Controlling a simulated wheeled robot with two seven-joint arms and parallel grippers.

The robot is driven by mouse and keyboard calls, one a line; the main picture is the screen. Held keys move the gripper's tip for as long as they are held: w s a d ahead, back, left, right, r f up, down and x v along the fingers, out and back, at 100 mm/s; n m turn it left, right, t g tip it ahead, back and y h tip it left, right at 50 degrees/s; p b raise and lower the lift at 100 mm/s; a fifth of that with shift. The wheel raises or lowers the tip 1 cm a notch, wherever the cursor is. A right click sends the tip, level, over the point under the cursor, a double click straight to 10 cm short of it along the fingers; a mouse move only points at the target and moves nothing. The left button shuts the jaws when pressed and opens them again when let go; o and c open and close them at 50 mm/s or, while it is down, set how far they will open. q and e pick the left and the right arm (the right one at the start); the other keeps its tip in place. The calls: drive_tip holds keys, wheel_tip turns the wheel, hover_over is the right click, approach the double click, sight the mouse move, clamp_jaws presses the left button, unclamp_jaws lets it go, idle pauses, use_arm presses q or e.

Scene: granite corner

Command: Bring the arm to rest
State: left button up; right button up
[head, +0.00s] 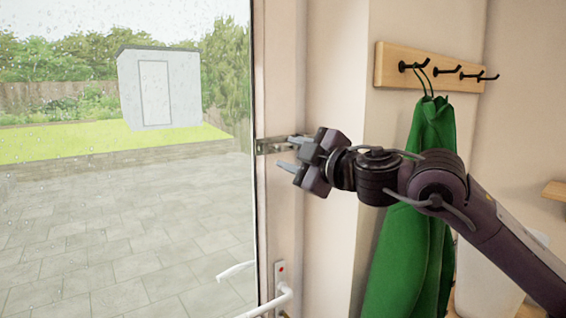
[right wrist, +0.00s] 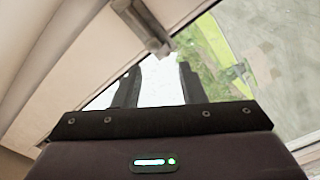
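My right arm reaches in from the right in the head view. Its gripper (head: 288,152) points left at the door's edge, beside a metal latch fitting (head: 268,146) on the frame. The two fingers stand apart with nothing between them. In the right wrist view the open fingers (right wrist: 158,86) show a clear gap, and the metal fitting (right wrist: 148,28) lies above them, apart from them in the picture. Whether the gripper touches the frame cannot be told. My left gripper is out of view.
A glass door (head: 120,220) with a white handle (head: 280,298) fills the left; paving and a shed (head: 160,88) show through it. A green garment (head: 425,220) hangs from a wooden hook rail (head: 395,66) behind my arm. A pale bin-like object (head: 490,280) stands lower right.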

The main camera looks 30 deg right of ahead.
idle(0.5)
drive_tip(key=a+f+m+g+h, duration=0.15)
drive_tip(key=a+f, duration=0.35)
drive_tip(key=f, duration=1)
drive_tip(key=a+f+m+g, duration=0.3)
drive_tip(key=a+f, duration=0.2)
drive_tip(key=f, duration=1)
drive_tip(key=s+a+f+m+g, duration=0.3)
drive_tip(key=s+f+g, duration=0.2)
drive_tip(key=s+f, duration=0.6)
drive_tip(key=s+a+f+m+g, duration=0.25)
drive_tip(key=s+f+g, duration=0.25)
drive_tip(key=s+f, duration=0.6)
wheel_tip(320, 180, down, 26)
drive_tip(key=s+g, duration=0.1)
drive_tip(key=s, duration=0.2)
drive_tip(key=s+d+f, duration=0.2)
drive_tip(key=s+f, duration=0.8)
drive_tip(key=s+d+f+g, duration=0.1)
drive_tip(key=s+d+f, duration=0.1)
drive_tip(key=s+f, duration=0.7)
drive_tip(key=shift+s+f, duration=0.4)
drive_tip(key=shift+s, duration=0.2)
